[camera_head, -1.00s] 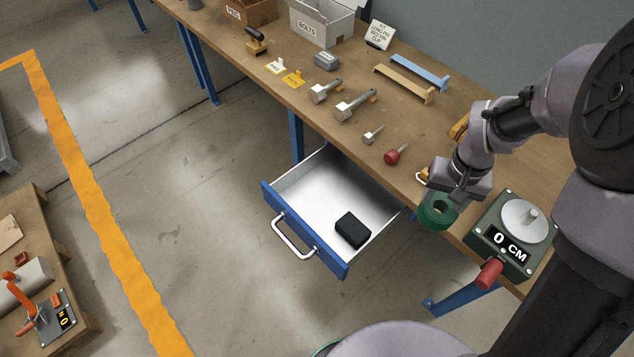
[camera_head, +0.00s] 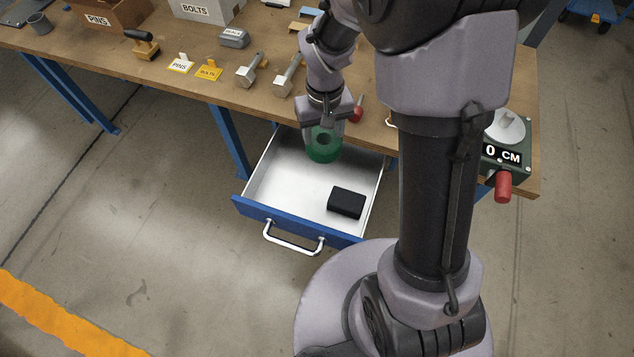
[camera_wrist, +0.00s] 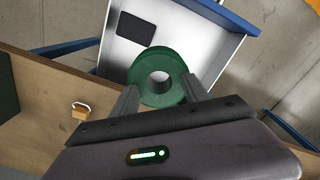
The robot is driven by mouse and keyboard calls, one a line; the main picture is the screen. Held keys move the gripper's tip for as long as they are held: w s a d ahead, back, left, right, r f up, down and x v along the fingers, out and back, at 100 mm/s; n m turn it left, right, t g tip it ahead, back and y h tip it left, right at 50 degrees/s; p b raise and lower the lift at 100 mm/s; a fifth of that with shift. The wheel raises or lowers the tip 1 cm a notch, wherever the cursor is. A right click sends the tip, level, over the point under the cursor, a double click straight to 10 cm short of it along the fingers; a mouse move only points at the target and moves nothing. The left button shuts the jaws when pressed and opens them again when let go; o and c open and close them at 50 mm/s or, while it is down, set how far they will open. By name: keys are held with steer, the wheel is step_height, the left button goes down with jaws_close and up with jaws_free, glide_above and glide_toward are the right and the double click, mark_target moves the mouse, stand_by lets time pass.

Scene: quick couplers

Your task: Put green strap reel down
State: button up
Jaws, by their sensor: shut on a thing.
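The green strap reel (camera_head: 323,152) is a ring with a hole through its middle. My gripper (camera_head: 323,138) is shut on it and holds it over the back part of the open drawer (camera_head: 268,190). In the wrist view, the reel (camera_wrist: 158,91) sits between the two fingers of my gripper (camera_wrist: 158,97), with the white drawer floor (camera_wrist: 194,45) behind it. I cannot tell how far it is above the drawer floor.
A black block (camera_head: 346,203) lies in the drawer at the front right. The drawer's left part is bare. The workbench (camera_head: 205,97) holds metal bolts, cards and boxes. A green measuring device (camera_head: 518,140) stands at its right end. A padlock (camera_wrist: 80,111) shows in the wrist view.

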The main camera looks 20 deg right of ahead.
step_height(320, 180, down, 3)
steer(key=b, duration=0.2)
steer(key=m+p, duration=0.4)
glide_above(321, 176)
step_height(321, 176, down, 7)
steer(key=shift+m, duration=0.5)
step_height(321, 176, down, 11)
steer(key=b, duration=0.3)
steer(key=shift+a+f, duration=0.1)
steer(key=shift+f, duration=0.05)
steer(key=shift+f+b, duration=0.2)
steer(key=shift+b, duration=0.15)
steer(key=o, duration=1.6)
steer(key=shift+c, duration=0.2)
steer(key=shift+r, duration=0.1)
